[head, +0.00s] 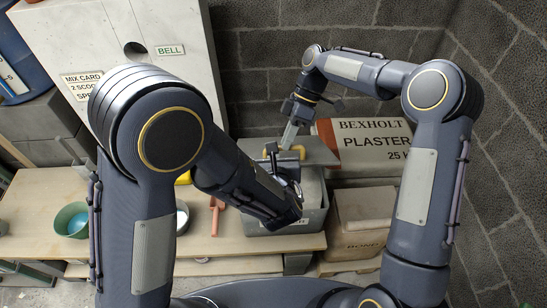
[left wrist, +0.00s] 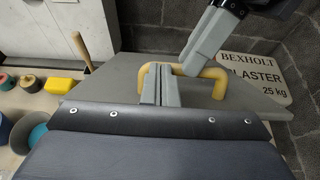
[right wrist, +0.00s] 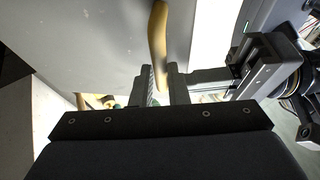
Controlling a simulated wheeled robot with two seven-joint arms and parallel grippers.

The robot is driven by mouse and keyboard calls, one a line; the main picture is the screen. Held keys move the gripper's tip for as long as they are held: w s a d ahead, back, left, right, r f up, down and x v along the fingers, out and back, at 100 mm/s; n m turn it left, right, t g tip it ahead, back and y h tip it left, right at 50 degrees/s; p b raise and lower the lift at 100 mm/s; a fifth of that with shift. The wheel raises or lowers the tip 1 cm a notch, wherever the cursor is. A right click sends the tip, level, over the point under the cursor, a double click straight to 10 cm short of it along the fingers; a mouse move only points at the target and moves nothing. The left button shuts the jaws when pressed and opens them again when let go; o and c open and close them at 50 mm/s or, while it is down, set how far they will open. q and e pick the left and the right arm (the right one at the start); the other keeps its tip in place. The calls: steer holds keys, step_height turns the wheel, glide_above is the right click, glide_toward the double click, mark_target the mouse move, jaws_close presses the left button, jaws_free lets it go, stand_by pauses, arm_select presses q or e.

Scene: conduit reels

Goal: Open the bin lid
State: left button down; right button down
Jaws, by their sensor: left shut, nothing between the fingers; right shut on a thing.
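The grey bin (head: 287,222) stands on the bench, partly hidden by my left forearm. Its flat grey lid (head: 318,152) shows at the bin's back; I cannot tell how far it is raised. The lid, also in the left wrist view (left wrist: 105,85), carries a yellow handle (left wrist: 216,85). My right gripper (head: 287,142) is shut on this handle, at the right part of it in the left wrist view; the handle runs between its fingers in the right wrist view (right wrist: 158,40). My left gripper (left wrist: 160,88) is shut and empty, close in front of the handle; contact is unclear.
A plaster sack (head: 365,148) and a tan box (head: 365,215) stand right of the bin. A green bowl (head: 72,220) and a reddish scoop (head: 216,215) lie left on the bench (head: 130,190). A white cabinet (head: 165,90) and brick walls close off the back.

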steer(key=c, duration=1.8)
jaws_free()
steer(key=shift+w+d+f, duration=0.2)
steer(key=shift+w+f, duration=0.1)
steer(key=shift+w, duration=0.05)
arm_select(q)
steer(key=shift+w+f, duration=0.15)
steer(key=shift+w, duration=0.05)
arm_select(e)
steer(key=shift+o, duration=1.3)
steer(key=shift+w+f, duration=0.1)
steer(key=shift+w, duration=0.1)
steer(key=shift+o, duration=0.7)
steer(key=shift+a, duration=0.1)
steer(key=shift+s, duration=0.1)
steer(key=shift+r, duration=0.25)
